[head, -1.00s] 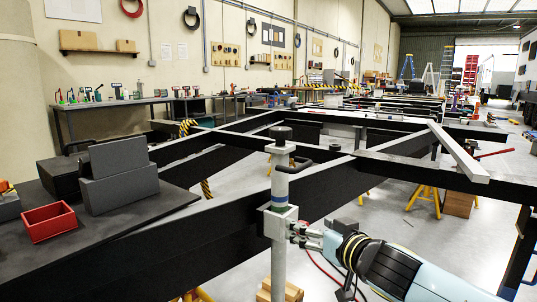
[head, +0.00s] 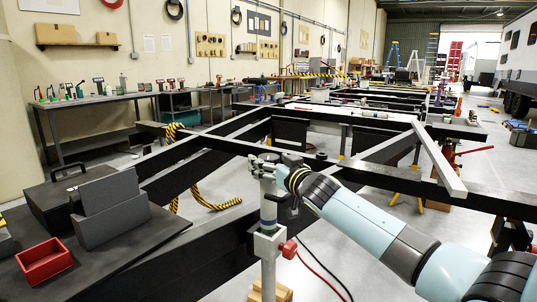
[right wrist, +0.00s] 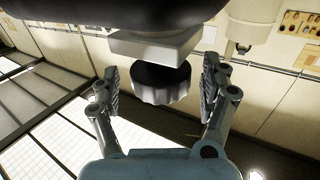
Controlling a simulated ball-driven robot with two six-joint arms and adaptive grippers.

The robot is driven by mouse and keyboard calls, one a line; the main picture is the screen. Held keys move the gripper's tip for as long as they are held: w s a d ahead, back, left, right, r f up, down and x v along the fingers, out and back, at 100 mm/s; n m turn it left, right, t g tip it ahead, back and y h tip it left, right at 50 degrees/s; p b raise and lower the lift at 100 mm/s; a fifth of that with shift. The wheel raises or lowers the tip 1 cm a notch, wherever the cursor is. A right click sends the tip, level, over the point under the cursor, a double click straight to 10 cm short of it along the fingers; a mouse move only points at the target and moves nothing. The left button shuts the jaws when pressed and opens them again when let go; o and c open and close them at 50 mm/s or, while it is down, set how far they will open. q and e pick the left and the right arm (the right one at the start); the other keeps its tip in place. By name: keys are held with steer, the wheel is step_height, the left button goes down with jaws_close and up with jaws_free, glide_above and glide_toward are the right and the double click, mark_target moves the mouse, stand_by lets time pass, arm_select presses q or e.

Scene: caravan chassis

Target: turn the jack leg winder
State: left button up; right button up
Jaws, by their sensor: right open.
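In the right wrist view a dark ribbed round knob (right wrist: 160,84), apparently the winder's top, sits between the two open fingers (right wrist: 162,92). Gaps show on both sides of it. My left gripper is out of view.
Black chassis beams (head: 190,222) run beside and behind the leg. A dark bench with a red bin (head: 44,259) and grey boxes (head: 110,205) is at left. A loose pale bar (head: 440,160) lies across the frame at right. A red hose (head: 325,275) trails on the floor.

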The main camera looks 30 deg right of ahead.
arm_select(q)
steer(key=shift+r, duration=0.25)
arm_select(e)
steer(key=shift+w, duration=0.55)
steer(key=c, duration=1.2)
steer(key=m+h+b, duration=0.1)
steer(key=h+b, duration=0.1)
steer(key=b, duration=0.2)
steer(key=m+g+h+b, duration=0.1)
steer(key=h+b, duration=0.1)
steer(key=b, duration=0.3)
steer(key=m+h+b, duration=0.1)
steer(key=b, duration=0.3)
steer(key=shift+w+f+m+g+h+b, duration=0.1)
steer(key=shift+f+m+g+h+b, duration=0.2)
steer(key=shift+f+m+h+b, duration=0.1)
steer(key=shift+r+m+g+h+b, duration=0.1)
steer(key=shift+m+g+h+b, duration=0.2)
steer(key=shift+h+b, duration=0.1)
steer(key=shift+r+m+h, duration=0.25)
steer(key=shift+m+h, duration=0.05)
steer(key=shift+h, duration=0.1)
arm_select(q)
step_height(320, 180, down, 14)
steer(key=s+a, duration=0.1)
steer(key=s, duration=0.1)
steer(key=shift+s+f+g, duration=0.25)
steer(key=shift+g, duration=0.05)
arm_select(e)
steer(key=shift+g, duration=0.3)
